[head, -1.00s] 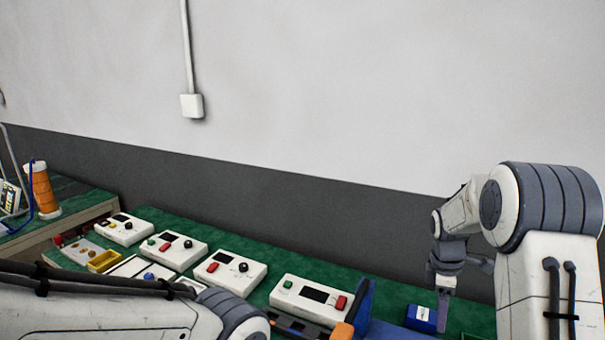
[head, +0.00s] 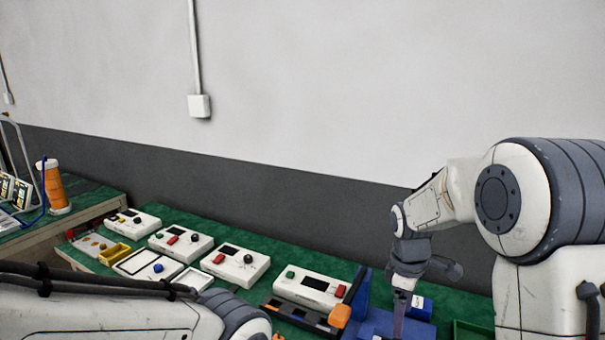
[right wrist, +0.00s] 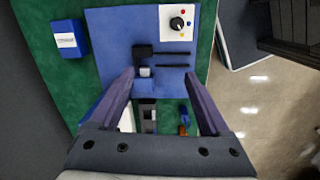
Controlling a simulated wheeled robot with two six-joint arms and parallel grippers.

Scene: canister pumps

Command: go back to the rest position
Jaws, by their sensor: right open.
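My right gripper (head: 399,328) hangs pointing down above the right part of the green bench, over a blue fixture (head: 372,322). In the right wrist view its two fingers (right wrist: 160,78) are spread wide with nothing between them. Beyond them lies the blue board (right wrist: 115,45) of the fixture, with a dark clamp-like piece (right wrist: 143,58) and a white knob panel (right wrist: 178,22). I cannot tell the fingers' exact height above it. My left arm (head: 110,310) crosses the lower left of the head view; its gripper is out of view.
Several white control boxes, one of them with a green and a red button (head: 310,288), stand in a row on the green bench (head: 250,245). A small blue box (head: 421,308) lies behind my right gripper.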

